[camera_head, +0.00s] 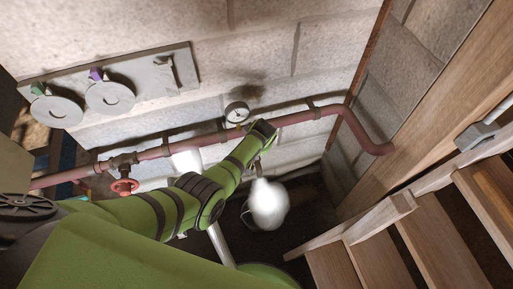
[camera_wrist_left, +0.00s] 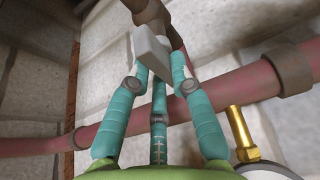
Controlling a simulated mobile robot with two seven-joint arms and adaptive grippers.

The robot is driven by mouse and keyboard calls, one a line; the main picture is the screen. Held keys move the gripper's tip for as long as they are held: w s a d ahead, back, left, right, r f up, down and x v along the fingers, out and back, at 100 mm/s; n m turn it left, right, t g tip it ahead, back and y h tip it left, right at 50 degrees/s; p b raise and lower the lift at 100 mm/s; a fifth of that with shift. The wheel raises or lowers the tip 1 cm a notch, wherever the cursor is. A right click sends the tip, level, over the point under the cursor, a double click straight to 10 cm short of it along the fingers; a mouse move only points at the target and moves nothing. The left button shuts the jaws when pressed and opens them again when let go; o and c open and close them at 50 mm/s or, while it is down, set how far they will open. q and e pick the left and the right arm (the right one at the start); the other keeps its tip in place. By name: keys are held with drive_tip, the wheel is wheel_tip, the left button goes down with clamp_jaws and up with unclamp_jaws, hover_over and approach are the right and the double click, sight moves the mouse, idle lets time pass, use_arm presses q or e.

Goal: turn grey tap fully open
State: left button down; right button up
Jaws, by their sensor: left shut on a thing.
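The grey tap handle (camera_wrist_left: 152,48) shows in the left wrist view as a pale block-like lever beside a brown pipe fitting (camera_wrist_left: 150,12). My left gripper (camera_wrist_left: 160,72) has teal jointed fingers closed around the lower end of this handle. In the head view my green left arm reaches to the red-brown pipe (camera_head: 290,119), just right of the round gauge (camera_head: 237,112). There my wrist hides the grey handle and my fingers. How far the tap is turned cannot be told. My right gripper is in neither view.
A red handwheel (camera_head: 124,186) sits below the pipe at left. A wall panel (camera_head: 182,62) carries two grey discs. A white rounded thing (camera_head: 268,203) is below my wrist. Wooden stairs (camera_head: 375,258) fill the lower right. The brass stem (camera_wrist_left: 241,132) is close to my fingers.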

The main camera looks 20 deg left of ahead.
use_arm(q)
drive_tip(key=shift+f+n+b, duration=0.1)
drive_tip(key=shift+n+b, duration=0.2)
drive_tip(key=shift+n, duration=0.7)
drive_tip(key=c, duration=1.1)
unclamp_jaws()
wheel_tip(320, 180, up, 10)
